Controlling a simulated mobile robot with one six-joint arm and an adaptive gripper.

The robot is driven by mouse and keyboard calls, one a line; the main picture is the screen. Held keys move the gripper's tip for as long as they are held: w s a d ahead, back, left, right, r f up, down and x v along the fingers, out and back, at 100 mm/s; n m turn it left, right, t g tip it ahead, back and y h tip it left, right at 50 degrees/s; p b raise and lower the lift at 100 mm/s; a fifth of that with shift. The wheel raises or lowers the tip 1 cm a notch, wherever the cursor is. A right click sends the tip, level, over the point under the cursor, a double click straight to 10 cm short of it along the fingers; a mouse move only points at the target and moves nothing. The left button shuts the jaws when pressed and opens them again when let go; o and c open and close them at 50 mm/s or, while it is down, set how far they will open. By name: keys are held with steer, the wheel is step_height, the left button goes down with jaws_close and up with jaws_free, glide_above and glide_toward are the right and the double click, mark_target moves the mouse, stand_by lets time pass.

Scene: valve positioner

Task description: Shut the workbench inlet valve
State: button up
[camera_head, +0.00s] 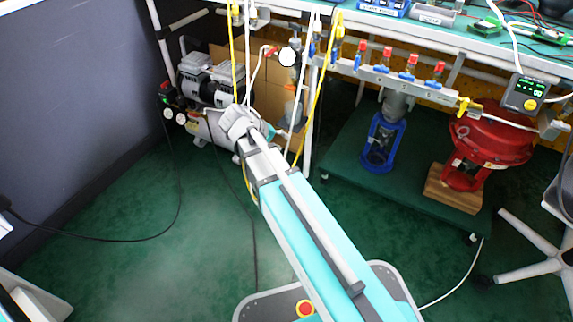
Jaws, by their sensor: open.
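A small red lever (271,50) sits at the left end of the workbench (470,48), beside a round white gauge (288,57). It looks like the inlet valve's handle, but its exact angle is too small to tell. A rail under the bench's front edge carries several red-topped blue valves (411,60) and a yellow handle (464,106) near its right end. My arm reaches up and left, its grey far end low in front of the compressor, below and left of the red lever and apart from it. My gripper's jaws cannot be made out.
Yellow and white hoses (318,85) hang in front of the bench's left end. A compressor (205,85) stands behind my arm's end. A green trolley (400,172) carries a blue-framed valve and a red actuator (490,145). A chair base (535,250) stands right. Floor at left is mostly clear.

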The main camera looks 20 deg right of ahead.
steer(key=s+f+g+y+b, duration=0.1)
steer(key=s+f+y+b, duration=0.1)
steer(key=f, duration=0.3)
steer(key=shift+s+d+f+m+y, duration=0.3)
steer(key=shift+s+d+m+y, duration=0.1)
steer(key=shift+s, duration=0.5)
steer(key=s+a+r+m+y+p, duration=0.1)
steer(key=s+r+y+p, duration=0.5)
steer(key=r+p, duration=0.7)
steer(key=s+p, duration=0.1)
steer(key=p, duration=0.2)
steer(key=shift+s+a+r+m+g, duration=0.2)
steer(key=shift+r+m+g, duration=0.1)
steer(key=shift+r+g, duration=0.1)
steer(key=shift+o, duration=0.6)
steer(key=shift+a, duration=0.1)
